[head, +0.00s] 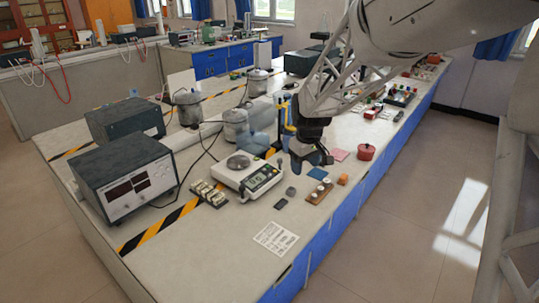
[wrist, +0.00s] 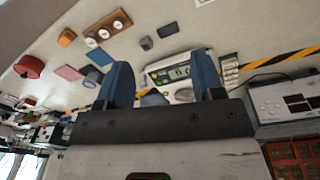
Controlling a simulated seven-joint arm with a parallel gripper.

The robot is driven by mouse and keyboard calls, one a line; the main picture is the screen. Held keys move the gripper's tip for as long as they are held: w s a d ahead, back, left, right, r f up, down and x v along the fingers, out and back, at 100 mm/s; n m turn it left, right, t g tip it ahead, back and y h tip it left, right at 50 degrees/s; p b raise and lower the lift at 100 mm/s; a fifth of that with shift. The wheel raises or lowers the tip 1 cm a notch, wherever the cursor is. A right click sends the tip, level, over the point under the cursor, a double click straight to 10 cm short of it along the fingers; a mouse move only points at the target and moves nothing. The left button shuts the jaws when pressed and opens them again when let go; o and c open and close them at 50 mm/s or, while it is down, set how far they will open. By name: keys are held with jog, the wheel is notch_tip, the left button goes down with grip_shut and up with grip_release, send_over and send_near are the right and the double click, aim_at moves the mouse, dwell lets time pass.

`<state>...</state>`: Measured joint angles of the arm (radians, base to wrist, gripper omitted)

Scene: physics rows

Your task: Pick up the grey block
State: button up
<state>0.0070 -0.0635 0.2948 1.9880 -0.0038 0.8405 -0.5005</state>
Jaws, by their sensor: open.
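A small grey block (head: 291,191) lies on the bench just right of the white scale (head: 262,178) in the head view. In the wrist view the grey block (wrist: 146,43) shows beyond and between my two blue fingers. My gripper (head: 313,164) is open and hangs above the bench, behind and to the right of the block in the head view. In the wrist view my gripper (wrist: 162,60) has nothing visible between its fingers. The block looks apart from the fingers.
Close by are a dark flat piece (head: 281,204), a wooden board with round white parts (head: 319,191), an orange block (head: 342,180), a blue square (head: 317,173) and a red pot (head: 366,151). The bench is bare around the printed sheet (head: 275,238).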

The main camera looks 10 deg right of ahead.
aim_at(292, 189)
jog(key=w+f+n, duration=0.1)
jog(key=w+f, duration=0.4)
jog(key=w+f+n, duration=0.1)
jog(key=w+f, duration=0.4)
jog(key=w+f+n+g, duration=0.1)
jog(key=w+f, duration=0.4)
jog(key=shift+w+f, duration=0.3)
jog(key=shift+w, duration=0.1)
jog(key=shift+f, duration=0.15)
jog(key=shift+f, duration=1.3)
jog(key=shift+w+f, duration=0.1)
jog(key=shift+f, duration=2.5)
jog(key=c, duration=1)
